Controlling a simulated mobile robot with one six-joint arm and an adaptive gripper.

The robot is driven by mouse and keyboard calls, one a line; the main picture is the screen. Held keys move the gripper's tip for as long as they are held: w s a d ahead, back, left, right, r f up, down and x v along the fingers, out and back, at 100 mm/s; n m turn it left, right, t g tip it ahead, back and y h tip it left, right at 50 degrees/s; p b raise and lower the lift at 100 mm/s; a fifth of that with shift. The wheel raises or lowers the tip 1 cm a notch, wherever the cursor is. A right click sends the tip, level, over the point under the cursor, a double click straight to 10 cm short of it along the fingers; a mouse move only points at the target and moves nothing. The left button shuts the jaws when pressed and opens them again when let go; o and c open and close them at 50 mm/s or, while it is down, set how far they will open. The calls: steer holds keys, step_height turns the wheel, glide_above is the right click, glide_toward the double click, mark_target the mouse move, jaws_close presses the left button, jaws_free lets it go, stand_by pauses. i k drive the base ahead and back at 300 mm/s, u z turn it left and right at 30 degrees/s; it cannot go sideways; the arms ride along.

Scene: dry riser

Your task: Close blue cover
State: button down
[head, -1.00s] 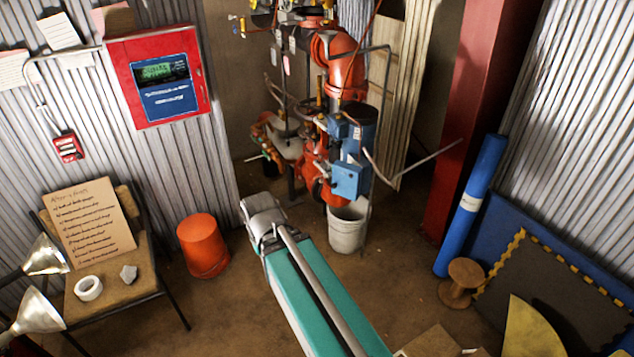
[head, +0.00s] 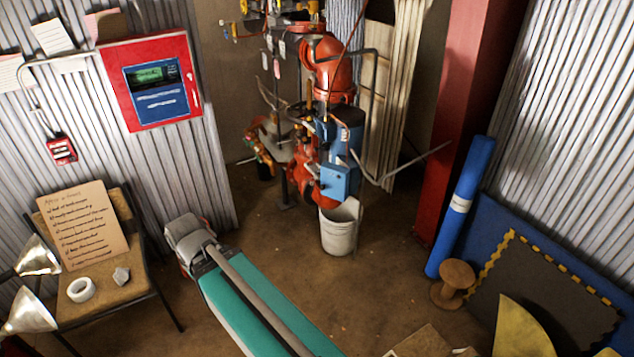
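Blue parts sit on the red pipework of the riser in the middle of the head view. A small blue box (head: 335,181) is at the lower part, and a taller blue housing (head: 349,139) is behind and above it. I cannot tell which is the blue cover, or whether it is open. My gripper is not in view.
A white bucket (head: 338,232) stands below the blue box. A bent grey pipe (head: 400,172) juts out to the right. A red column (head: 456,130) and a blue roll (head: 460,206) are farther right. A chair (head: 134,275) with a sign stands left. Some floor is clear between.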

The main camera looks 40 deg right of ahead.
mark_target(335, 178)
steer(key=k, duration=1.6)
steer(key=z, duration=0.55)
steer(key=i, duration=1.55)
steer(key=u, duration=0.05)
